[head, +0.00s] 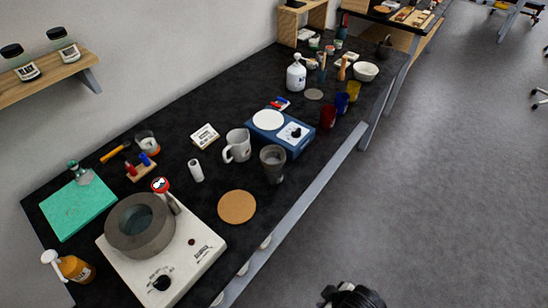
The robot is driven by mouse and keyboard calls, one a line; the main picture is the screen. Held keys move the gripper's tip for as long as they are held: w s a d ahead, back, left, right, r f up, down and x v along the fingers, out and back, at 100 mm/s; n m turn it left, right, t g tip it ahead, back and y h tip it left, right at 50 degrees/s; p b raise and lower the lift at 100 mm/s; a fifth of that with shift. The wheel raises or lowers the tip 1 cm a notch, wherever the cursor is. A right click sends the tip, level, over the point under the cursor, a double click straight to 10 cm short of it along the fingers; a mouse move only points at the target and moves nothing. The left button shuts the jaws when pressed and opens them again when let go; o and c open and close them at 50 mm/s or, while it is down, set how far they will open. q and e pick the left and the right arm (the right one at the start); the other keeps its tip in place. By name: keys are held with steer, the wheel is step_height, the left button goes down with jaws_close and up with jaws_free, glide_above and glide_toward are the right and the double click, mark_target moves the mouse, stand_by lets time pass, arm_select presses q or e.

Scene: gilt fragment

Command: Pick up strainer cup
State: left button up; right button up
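A dark grey cup (272,163) stands upright on the black bench top, near the front edge; it may be the strainer cup, but no strainer detail is clear at this size. A white mug (238,146) with its handle to the left stands just left of it. A black piece that looks like my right gripper (350,298) shows at the bottom edge, over the floor, well apart from the cup. It is cut off, and its fingers cannot be made out. My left gripper is not in view.
A blue device with a white round plate (268,120) stands behind the grey cup. A cork disc (236,207) lies in front left. A white machine with a grey ring (190,262) fills the near left. Coloured cups (328,115) stand further right. The grey floor (440,200) is clear.

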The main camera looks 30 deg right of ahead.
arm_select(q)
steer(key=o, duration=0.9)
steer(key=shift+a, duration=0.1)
